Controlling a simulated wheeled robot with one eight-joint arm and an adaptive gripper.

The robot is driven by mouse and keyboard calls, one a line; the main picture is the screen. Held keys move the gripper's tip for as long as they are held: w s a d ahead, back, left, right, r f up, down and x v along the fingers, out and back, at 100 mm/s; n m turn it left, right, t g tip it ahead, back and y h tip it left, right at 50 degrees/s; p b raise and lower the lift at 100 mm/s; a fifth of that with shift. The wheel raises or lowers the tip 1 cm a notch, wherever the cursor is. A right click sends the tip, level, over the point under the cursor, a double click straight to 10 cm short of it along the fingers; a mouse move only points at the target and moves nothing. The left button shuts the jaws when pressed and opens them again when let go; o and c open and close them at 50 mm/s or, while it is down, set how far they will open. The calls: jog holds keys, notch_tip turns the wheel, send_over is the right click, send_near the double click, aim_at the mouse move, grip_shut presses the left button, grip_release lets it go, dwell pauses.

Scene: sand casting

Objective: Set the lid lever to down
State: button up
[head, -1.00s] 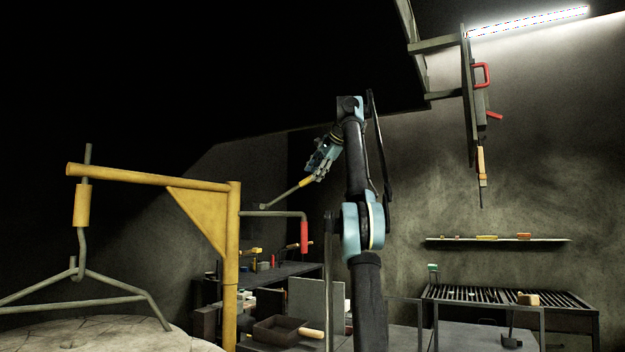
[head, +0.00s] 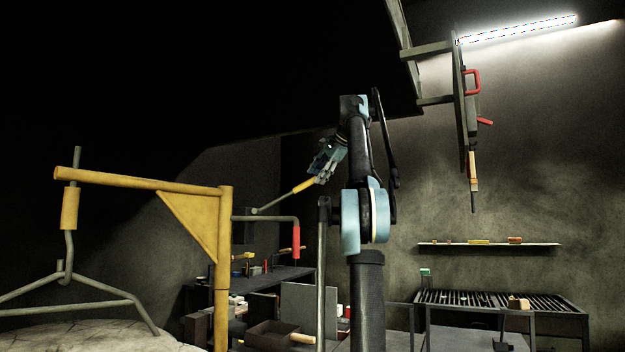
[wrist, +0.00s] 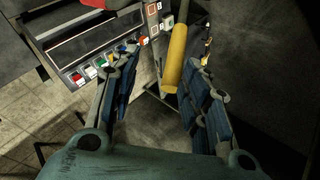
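A lever with a yellow handle (head: 303,186) on a grey rod slopes down to the left in the head view; I take it for the lid lever. In the wrist view the yellow handle (wrist: 176,55) stands upright in the picture, between the lines of the two fingers and closer to the right one. My gripper (wrist: 167,66) is open, with dark gaps on both sides of the handle. In the head view my gripper (head: 322,170) is at the handle's upper end. Whether a finger touches the handle cannot be told. The lever's mount is partly hidden.
A red-handled crank (head: 296,242) hangs just below the lever. A yellow jib crane (head: 223,265) stands at left over a round lid (head: 85,335). A panel with coloured buttons (wrist: 95,70) is beside the handle. A grated table (head: 500,300) stands at right.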

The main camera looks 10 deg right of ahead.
jog(key=s+d, duration=0.3)
jog(key=s, duration=0.2)
jog(key=shift+d, duration=0.25)
dwell(0.3)
